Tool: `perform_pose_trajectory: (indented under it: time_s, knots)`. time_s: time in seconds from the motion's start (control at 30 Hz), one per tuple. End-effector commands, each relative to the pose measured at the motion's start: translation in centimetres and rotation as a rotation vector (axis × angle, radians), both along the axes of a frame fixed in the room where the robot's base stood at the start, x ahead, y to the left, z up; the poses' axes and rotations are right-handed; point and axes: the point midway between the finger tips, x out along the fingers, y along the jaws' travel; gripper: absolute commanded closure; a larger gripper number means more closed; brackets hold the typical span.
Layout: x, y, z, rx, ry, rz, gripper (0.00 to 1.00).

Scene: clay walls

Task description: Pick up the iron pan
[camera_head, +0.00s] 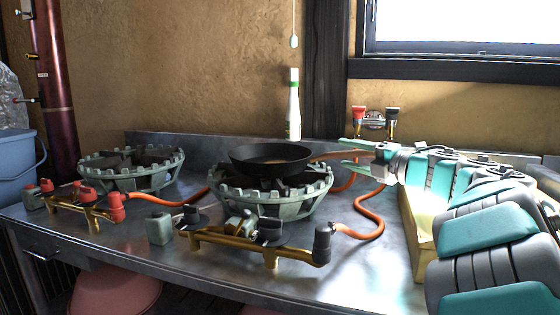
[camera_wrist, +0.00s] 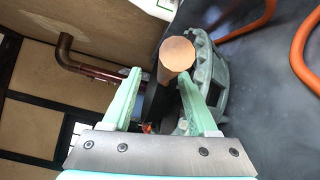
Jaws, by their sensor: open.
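The iron pan (camera_head: 271,155) is black and shallow and sits on the grey-green burner (camera_head: 270,204) in the middle of the counter. My gripper (camera_head: 345,153) is open, just right of the pan and at about its height, fingers pointing left toward it. In the wrist view, a round wood-coloured end (camera_wrist: 177,54), which looks like the pan's handle, shows near the tips of my open gripper (camera_wrist: 158,74). Dark metal (camera_wrist: 154,101) shows behind it between the fingers. I cannot tell whether the fingers touch it; the handle is not clear in the head view.
A second burner (camera_head: 130,170) stands empty at the left. A wall tap (camera_head: 375,122) is behind my gripper.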

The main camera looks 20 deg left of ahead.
Motion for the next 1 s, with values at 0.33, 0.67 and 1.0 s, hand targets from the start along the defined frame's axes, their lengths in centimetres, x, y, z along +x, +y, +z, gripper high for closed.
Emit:
perform_pose_trajectory:
  time_s: [0.33, 0.67, 1.0]
  knots:
    - [1.4, 2.8, -0.3, 0.0, -0.003, 0.006, 0.41]
    - [3.5, 6.1, -0.8, 0.0, -0.002, 0.002, 0.41]
    - [3.5, 6.1, -0.8, -0.001, -0.003, 0.0, 0.58]
